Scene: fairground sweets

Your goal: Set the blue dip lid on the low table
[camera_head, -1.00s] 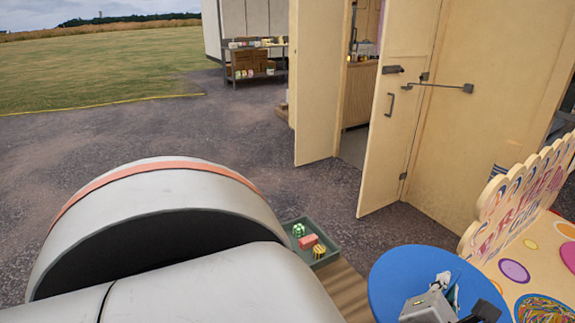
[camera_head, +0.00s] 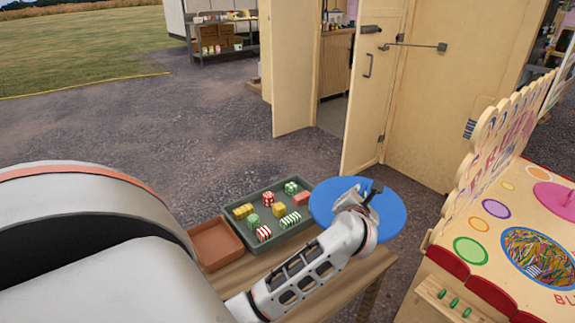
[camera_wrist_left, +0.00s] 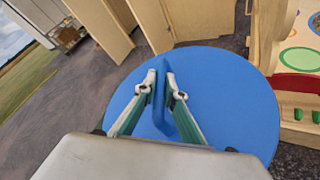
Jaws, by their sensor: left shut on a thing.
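The blue dip lid (camera_head: 392,211) is a wide, flat blue disc. My left gripper (camera_head: 368,192) is shut on the upright blue fin at its middle, which the left wrist view shows between the two fingertips (camera_wrist_left: 163,95). The lid (camera_wrist_left: 235,110) fills much of that view. In the head view it overlaps the far right part of a low wooden table (camera_head: 372,268); I cannot tell whether it touches it. My left forearm hides part of the table and of the lid's near side. My right gripper is not in view.
A dark green tray (camera_head: 275,240) with several striped and coloured sweets stands on the table, close left of the lid. A brown empty tray (camera_head: 213,244) is beside it. A painted fairground game stand (camera_head: 455,235) is on the right. An open wooden door (camera_head: 370,80) stands behind.

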